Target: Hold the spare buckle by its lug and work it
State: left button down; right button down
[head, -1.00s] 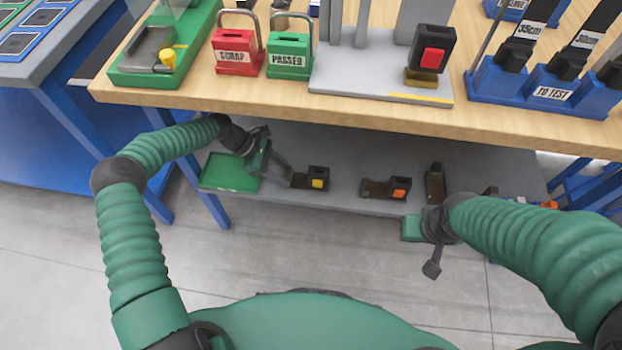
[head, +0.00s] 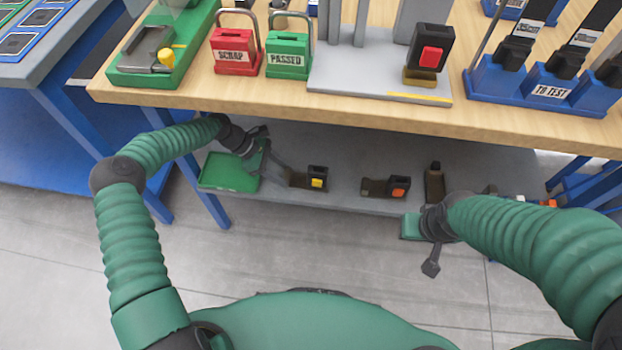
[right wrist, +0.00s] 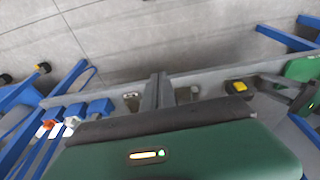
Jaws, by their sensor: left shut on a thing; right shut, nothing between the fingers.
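A dark buckle with a yellow button (head: 317,180) is at the lower shelf, its brown metal lug pointing left toward my left gripper (head: 283,170). My left gripper is shut on the lug end; the exact contact is small and partly hidden. The buckle's yellow button also shows in the right wrist view (right wrist: 239,87), with my left gripper at the right edge. My right gripper (right wrist: 158,90) is shut and empty, its fingers together, to the side of the buckle and apart from it. In the head view its fingertips are hard to make out.
On the lower shelf (head: 350,150) lie a green tray (head: 228,175), an orange-button buckle (head: 398,187) and another dark buckle (head: 434,182). The wooden bench top (head: 300,105) overhangs the shelf. Blue table legs (head: 210,195) stand at the left. Floor in front is clear.

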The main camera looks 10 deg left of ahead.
jog(key=w+a+f+n+t, duration=0.2)
jog(key=w+a+f, duration=0.2)
jog(key=w+f, duration=0.1)
jog(key=n+t+y, duration=0.3)
jog(key=t+y, duration=0.2)
jog(key=y, duration=0.2)
send_near(317, 183)
jog(key=s+a+f, duration=0.5)
jog(key=s, duration=0.1)
jog(key=shift+f+m, duration=0.15)
jog(key=shift+m, duration=0.15)
jog(key=shift+w+d, duration=0.2)
jog(key=shift+w, duration=4.15)
